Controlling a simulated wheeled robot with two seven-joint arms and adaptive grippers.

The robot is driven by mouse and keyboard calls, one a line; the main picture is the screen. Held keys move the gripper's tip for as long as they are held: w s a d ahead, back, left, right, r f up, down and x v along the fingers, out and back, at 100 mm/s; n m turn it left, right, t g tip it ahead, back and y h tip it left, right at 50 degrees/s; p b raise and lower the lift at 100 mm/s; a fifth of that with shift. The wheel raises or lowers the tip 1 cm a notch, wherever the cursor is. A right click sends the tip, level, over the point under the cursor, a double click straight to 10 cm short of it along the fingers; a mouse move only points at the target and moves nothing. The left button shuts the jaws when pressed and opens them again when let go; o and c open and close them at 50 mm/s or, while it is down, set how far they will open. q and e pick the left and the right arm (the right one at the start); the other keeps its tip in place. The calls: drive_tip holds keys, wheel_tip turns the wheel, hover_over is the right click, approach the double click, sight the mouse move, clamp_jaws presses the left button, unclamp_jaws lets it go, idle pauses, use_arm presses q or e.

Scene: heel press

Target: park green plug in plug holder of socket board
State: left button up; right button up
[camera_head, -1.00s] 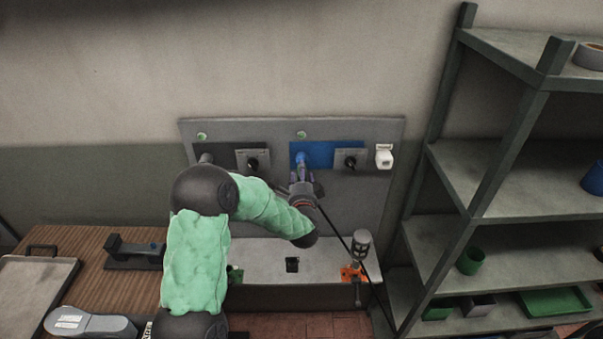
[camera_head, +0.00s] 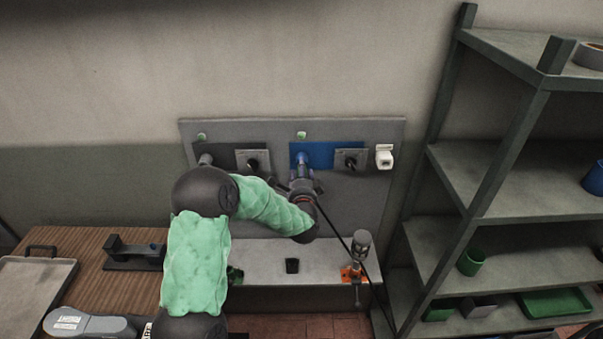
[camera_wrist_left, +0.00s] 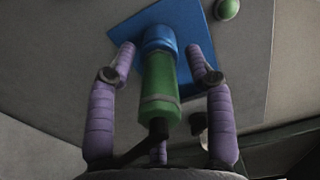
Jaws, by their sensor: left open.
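The green plug (camera_wrist_left: 160,85) shows in the left wrist view, with its far end at the round blue socket (camera_wrist_left: 160,38) on a blue panel (camera_wrist_left: 125,30). My left gripper (camera_wrist_left: 163,60) is open, with one purple finger on each side of the plug and a visible gap on both sides. In the head view my left gripper (camera_head: 303,178) is in front of the blue socket (camera_head: 303,158) on the grey socket board (camera_head: 360,205) and hides most of the plug. Two grey plates (camera_head: 252,160) (camera_head: 350,160) with black centres are on the board; I cannot tell which part is the plug holder.
A ledge (camera_head: 325,255) below the board carries a small black block (camera_head: 292,266) and an orange clamp-like part (camera_head: 355,273). A black cable (camera_head: 345,240) runs down to the right. A grey shelf unit (camera_head: 480,175) stands at the right. A wooden table (camera_head: 85,255) is at the left.

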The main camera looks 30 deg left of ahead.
use_arm(q)
drive_tip(key=shift+f, duration=0.1)
idle(0.5)
clamp_jaws()
drive_tip(key=shift+d, duration=0.1)
drive_tip(key=shift+s, duration=0.2)
drive_tip(key=shift+s+d, duration=0.3)
drive_tip(key=shift+s, duration=0.1)
drive_tip(key=shift+s+d, duration=0.2)
drive_tip(key=shift+s, duration=0.05)
drive_tip(key=shift+v, duration=1.95)
